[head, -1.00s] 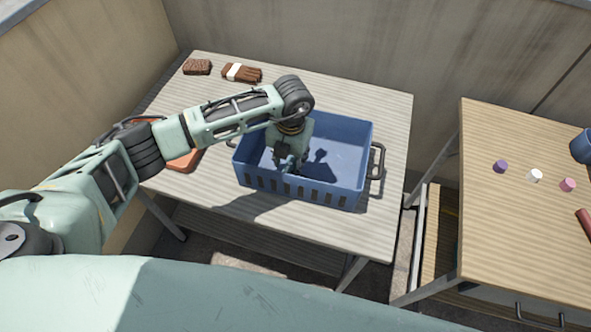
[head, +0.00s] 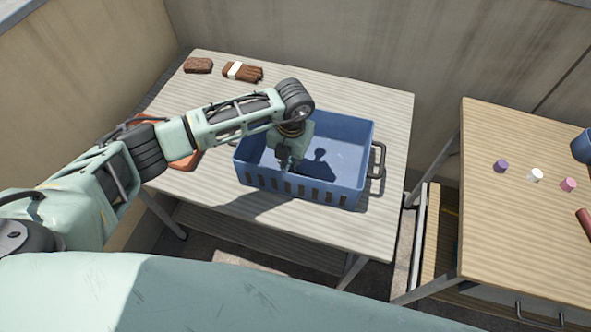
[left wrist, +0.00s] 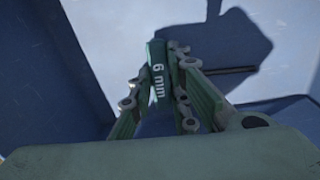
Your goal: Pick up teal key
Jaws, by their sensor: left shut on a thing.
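The teal key (left wrist: 158,75), marked "6 mm", shows in the left wrist view between the fingers of my left gripper (left wrist: 160,100). The fingers are shut on it. In the head view my left gripper (head: 286,165) points down inside the blue crate (head: 350,185), near its front wall. The key is hidden there by the gripper and the crate wall. A thin dark bar (left wrist: 228,71) shows beyond the key in the left wrist view; I cannot tell whether it is part of the key. My right gripper is not in view.
The crate stands on a slatted table (head: 345,98). An orange thing (head: 187,160) lies left of the crate. A second table (head: 520,230) at right holds purple, white and pink pieces.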

